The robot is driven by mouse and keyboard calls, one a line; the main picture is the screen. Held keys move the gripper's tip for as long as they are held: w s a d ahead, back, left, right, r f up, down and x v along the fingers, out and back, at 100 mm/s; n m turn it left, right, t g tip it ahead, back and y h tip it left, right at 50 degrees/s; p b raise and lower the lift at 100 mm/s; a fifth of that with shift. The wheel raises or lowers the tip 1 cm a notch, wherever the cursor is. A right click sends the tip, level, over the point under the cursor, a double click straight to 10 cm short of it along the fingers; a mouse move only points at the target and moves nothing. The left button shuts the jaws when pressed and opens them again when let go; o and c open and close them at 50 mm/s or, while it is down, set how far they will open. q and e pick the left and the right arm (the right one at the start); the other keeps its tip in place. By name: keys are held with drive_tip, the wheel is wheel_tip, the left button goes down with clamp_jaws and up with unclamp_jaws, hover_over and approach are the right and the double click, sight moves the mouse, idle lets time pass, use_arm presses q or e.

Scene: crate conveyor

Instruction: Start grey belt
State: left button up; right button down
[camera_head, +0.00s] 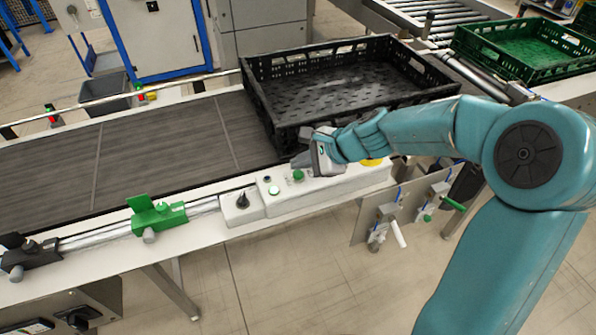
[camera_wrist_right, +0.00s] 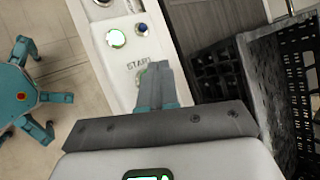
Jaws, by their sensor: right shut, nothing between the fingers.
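The grey belt (camera_head: 170,145) runs along the left and middle of the head view. A white control box (camera_head: 325,188) sits on its near edge, with a green button (camera_head: 298,176) on top. My right gripper (camera_head: 300,161) is shut and empty, its tips close above and behind that button. In the right wrist view the shut fingers (camera_wrist_right: 158,72) cover most of a green button (camera_wrist_right: 143,75) beside the START label (camera_wrist_right: 138,63). I cannot tell whether they touch it. A lit whitish button (camera_wrist_right: 116,38) lies farther along the box. My left gripper is out of view.
A black crate (camera_head: 262,113) sits on the belt's right end, close behind my right gripper. A black knob (camera_head: 242,201) stands left of the buttons. A yellow part (camera_head: 371,162) shows partly behind my arm. A green crate (camera_head: 488,60) stands at the far right.

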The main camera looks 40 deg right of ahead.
sight(302, 175)
drive_tip(key=shift+r+p, duration=2.4)
drive_tip(key=shift+r, duration=0.2)
drive_tip(key=shift+f, duration=0.1)
